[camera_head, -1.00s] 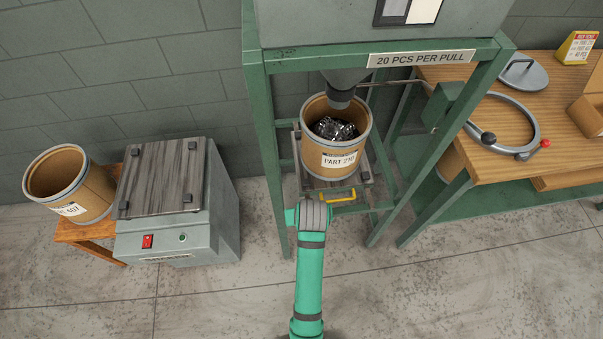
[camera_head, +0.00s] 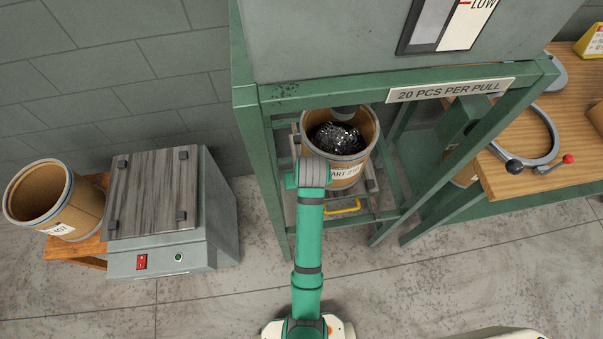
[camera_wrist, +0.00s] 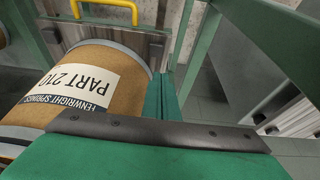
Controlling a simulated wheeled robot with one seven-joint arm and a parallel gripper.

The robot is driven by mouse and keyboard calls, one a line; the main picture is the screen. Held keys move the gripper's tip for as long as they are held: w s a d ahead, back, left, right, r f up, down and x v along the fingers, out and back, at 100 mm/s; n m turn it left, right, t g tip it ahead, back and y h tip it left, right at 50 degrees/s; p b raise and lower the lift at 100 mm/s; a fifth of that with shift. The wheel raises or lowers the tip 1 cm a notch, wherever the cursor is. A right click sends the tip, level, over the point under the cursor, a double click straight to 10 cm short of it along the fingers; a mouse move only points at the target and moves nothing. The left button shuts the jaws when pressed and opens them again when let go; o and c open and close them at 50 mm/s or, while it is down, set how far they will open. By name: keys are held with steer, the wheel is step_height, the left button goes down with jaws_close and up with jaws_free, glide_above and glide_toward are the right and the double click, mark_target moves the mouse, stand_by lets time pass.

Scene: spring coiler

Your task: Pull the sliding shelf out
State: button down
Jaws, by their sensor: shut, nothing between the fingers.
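The sliding shelf (camera_head: 374,184) is a grey slatted board low inside the green frame, with a yellow handle (camera_head: 343,207) on its front edge. A brown drum (camera_head: 347,182) labelled PART 210, filled with shiny metal pieces, stands on it. In the wrist view the handle (camera_wrist: 107,10) is at the top left, and the drum (camera_wrist: 95,72) fills the left. My gripper (camera_wrist: 164,97) is shut and empty beside the drum, apart from the handle. In the head view my arm hides the gripper and part of the drum.
The green frame (camera_head: 270,185) has posts on both sides of the shelf. A grey machine with a slatted top (camera_head: 153,195) and a tilted drum (camera_head: 55,200) on a wooden stand are at left. A wooden bench (camera_head: 520,170) holds a metal ring at right. The floor in front is open.

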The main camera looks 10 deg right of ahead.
steer(key=x, duration=0.9)
steer(key=shift+w+d+f, duration=0.1)
steer(key=shift+w+f, duration=0.1)
steer(key=shift+w, duration=0.15)
steer(key=shift+f, duration=0.25)
